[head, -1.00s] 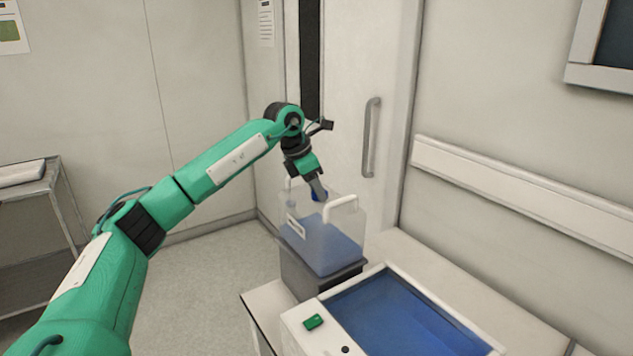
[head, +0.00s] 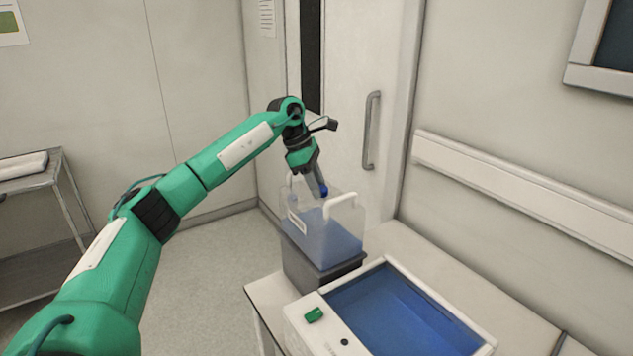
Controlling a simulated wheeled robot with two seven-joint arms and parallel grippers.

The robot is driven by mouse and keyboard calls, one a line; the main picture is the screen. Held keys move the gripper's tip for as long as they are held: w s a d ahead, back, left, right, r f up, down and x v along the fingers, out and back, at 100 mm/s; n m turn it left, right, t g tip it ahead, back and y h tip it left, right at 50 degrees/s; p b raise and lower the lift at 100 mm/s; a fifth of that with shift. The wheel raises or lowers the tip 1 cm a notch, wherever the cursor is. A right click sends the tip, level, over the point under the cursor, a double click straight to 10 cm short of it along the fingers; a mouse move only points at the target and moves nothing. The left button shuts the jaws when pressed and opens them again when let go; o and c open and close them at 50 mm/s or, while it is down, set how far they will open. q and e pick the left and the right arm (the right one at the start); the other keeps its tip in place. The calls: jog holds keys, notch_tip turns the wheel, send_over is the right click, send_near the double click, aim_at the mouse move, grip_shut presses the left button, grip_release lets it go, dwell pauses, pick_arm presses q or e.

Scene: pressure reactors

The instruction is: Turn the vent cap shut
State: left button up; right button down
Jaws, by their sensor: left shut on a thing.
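The blue vent cap (head: 324,191) is on top of a clear tank (head: 345,222) that holds blue liquid. My left gripper (head: 320,188) points down at the tank top and is shut on the cap, whose right side shows beside the fingers. The fingers partly hide the cap, so its turned position cannot be told. My right gripper is not in view.
The tank stands on a dark grey base (head: 305,274) on a white bench (head: 270,293). White handles (head: 341,201) rise from its top. A blue-filled basin (head: 400,310) with a green switch (head: 314,314) is in front. A grey trolley (head: 40,180) stands left.

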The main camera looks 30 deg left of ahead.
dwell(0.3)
pick_arm(q)
jog(key=o, duration=1)
jog(key=shift+a+r, duration=0.25)
jog(key=shift+r, duration=0.3)
jog(key=b+v, duration=0.1)
jog(key=v, duration=1.1)
jog(key=shift+s+a+r+b, duration=0.15)
jog(key=shift+r+b, duration=0.1)
jog(key=shift+b, duration=0.1)
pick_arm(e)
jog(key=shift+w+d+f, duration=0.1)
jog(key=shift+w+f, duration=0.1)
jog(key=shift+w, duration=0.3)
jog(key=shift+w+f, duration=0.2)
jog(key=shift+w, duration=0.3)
